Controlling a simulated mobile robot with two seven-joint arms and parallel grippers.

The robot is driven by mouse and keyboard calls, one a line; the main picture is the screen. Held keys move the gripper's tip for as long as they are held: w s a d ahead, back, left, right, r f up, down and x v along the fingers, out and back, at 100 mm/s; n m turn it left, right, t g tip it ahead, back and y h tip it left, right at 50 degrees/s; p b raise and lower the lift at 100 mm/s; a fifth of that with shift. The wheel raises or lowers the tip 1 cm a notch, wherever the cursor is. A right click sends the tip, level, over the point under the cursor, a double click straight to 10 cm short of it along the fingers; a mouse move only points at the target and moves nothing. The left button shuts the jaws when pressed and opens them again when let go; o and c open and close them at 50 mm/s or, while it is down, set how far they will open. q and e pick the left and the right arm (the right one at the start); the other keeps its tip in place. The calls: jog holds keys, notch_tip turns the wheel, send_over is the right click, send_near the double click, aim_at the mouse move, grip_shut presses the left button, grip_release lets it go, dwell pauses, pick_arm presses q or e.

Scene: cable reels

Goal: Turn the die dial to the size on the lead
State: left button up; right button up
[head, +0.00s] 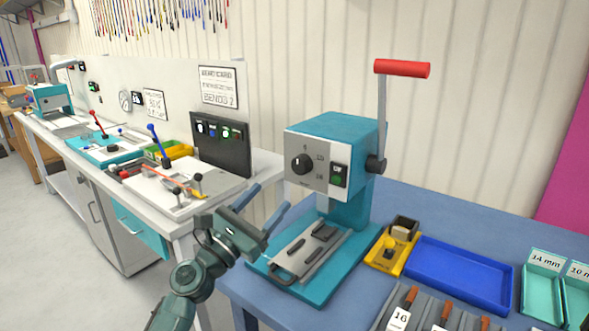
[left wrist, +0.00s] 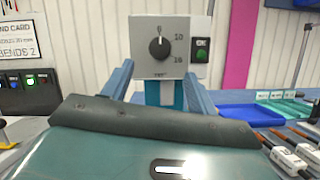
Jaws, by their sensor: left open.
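The die dial (head: 302,162) is a round black knob on the pale front plate of a teal press (head: 345,130). It also shows in the left wrist view (left wrist: 159,48), its white pointer straight up at the top mark; 10 and 16 are printed to its right. A lead's white tag (head: 398,318) reads 16, at the bottom edge of the head view. My left gripper (head: 272,197) is open and empty, in front of and below the dial, apart from it. In the left wrist view its fingers (left wrist: 160,82) flank the press below the dial. My right gripper is not in view.
An OK panel with a green button (head: 337,176) sits right of the dial. The press has a red-handled lever (head: 402,69). A yellow holder (head: 391,252), a blue tray (head: 458,272) and teal bins (head: 543,288) stand to the right. A white bench (head: 262,172) is at left.

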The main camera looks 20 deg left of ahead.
aim_at(298, 168)
pick_arm(q)
jog(key=p+x, duration=0.1)
jog(key=x, duration=0.9)
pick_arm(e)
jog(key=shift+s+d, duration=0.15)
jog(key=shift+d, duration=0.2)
pick_arm(q)
jog(key=c, duration=1)
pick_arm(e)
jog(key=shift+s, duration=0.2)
